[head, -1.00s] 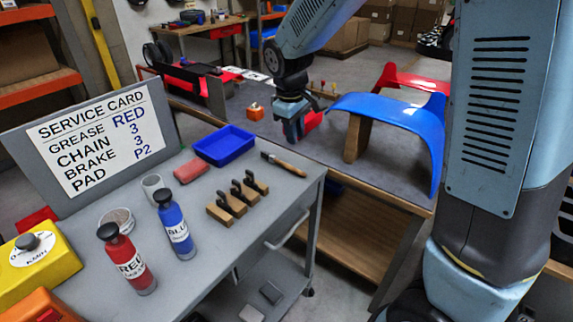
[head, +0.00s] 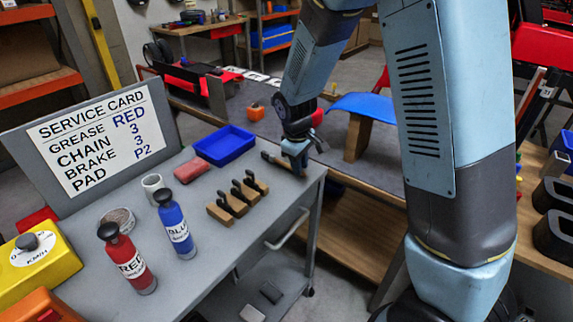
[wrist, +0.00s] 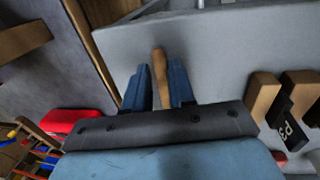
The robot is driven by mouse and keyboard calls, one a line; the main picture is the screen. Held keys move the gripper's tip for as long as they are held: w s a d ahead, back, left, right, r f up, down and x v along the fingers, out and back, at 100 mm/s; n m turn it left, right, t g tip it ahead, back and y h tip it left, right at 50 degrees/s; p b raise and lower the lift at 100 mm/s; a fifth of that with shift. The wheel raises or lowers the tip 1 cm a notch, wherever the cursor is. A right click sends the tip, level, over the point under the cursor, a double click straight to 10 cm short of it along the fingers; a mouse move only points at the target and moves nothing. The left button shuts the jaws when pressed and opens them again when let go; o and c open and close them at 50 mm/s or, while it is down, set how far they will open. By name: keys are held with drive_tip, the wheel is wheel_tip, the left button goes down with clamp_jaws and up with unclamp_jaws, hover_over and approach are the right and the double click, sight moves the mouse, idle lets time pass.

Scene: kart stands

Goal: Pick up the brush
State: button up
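The brush (head: 268,157) lies near the far right edge of the grey cart top, its near end partly hidden by my gripper in the head view. My gripper (head: 297,162) points down over the brush's handle end. In the wrist view, the wooden handle (wrist: 160,78) lies between the two blue fingers of my gripper (wrist: 158,68). The fingers are apart, with a gap visible on each side of the handle. I cannot tell the exact height of the fingertips above the cart top.
On the cart (head: 222,240) stand a blue tray (head: 224,146), wooden blocks with dark pads (head: 226,206), a pink block (head: 191,171), a red bottle (head: 128,262) and a blue bottle (head: 176,228). A service card (head: 100,140) stands behind. A workbench (head: 345,190) lies beyond the cart.

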drive_tip(key=shift+w+f, duration=0.1)
drive_tip(key=shift+f, duration=0.85)
drive_tip(key=shift+c, duration=0.5)
clamp_jaws()
drive_tip(key=shift+r, duration=0.1)
